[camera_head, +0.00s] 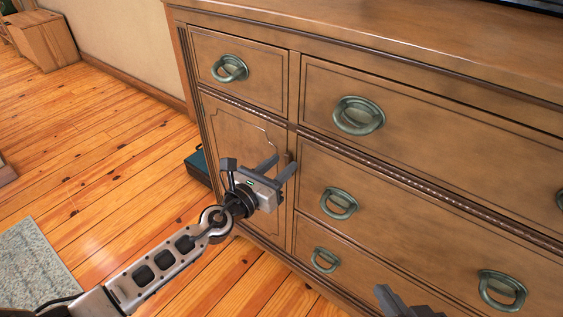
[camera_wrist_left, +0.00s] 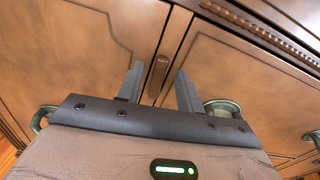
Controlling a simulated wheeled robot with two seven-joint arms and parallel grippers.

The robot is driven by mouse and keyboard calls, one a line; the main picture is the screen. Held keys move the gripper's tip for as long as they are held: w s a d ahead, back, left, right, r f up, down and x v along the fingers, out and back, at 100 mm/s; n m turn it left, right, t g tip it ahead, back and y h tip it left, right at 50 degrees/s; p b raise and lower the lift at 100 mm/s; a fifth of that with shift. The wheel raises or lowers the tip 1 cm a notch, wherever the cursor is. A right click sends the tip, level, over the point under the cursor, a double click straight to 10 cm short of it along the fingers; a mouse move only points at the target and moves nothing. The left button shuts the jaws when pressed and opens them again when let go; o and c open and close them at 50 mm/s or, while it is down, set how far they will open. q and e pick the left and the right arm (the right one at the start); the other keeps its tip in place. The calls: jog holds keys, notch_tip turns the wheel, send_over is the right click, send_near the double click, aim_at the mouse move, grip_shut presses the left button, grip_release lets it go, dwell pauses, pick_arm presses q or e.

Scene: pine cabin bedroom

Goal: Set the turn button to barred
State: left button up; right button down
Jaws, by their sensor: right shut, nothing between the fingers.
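The turn button (camera_head: 288,158) is a small brown wooden bar at the right edge of the dresser's cupboard door (camera_head: 236,137). In the left wrist view the turn button (camera_wrist_left: 158,76) lies nearly along the seam between door and drawers, so it looks roughly upright. My left gripper (camera_head: 280,166) is open in front of it. In the left wrist view its fingers (camera_wrist_left: 158,88) stand one on each side of the button; I cannot tell whether they touch it. My right gripper (camera_head: 400,303) shows only partly at the bottom edge, shut and empty, away from the button.
Drawers with green metal ring pulls (camera_head: 339,203) fill the dresser front right of the door. Another pull (camera_wrist_left: 222,108) is close to my left gripper's right finger. A teal box (camera_head: 198,167) stands on the floor beside the dresser. The floor at left is open, with a grey rug (camera_head: 36,268).

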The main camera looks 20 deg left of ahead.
pick_arm(q)
jog(key=shift+w+d, duration=0.2)
jog(key=shift+w, duration=0.3)
grip_shut()
pick_arm(e)
jog(key=shift+r, duration=0.1)
pick_arm(q)
jog(key=shift+n, duration=0.4)
jog(key=n, duration=0.5)
jog(key=a+f+n, duration=0.1)
jog(key=n, duration=0.8)
jog(key=shift+w+a+f+n, duration=0.2)
jog(key=shift+a+f+n, duration=0.05)
jog(key=shift+f+n, duration=0.15)
pick_arm(e)
jog(key=shift+f, duration=0.25)
jog(key=shift+r, duration=0.1)
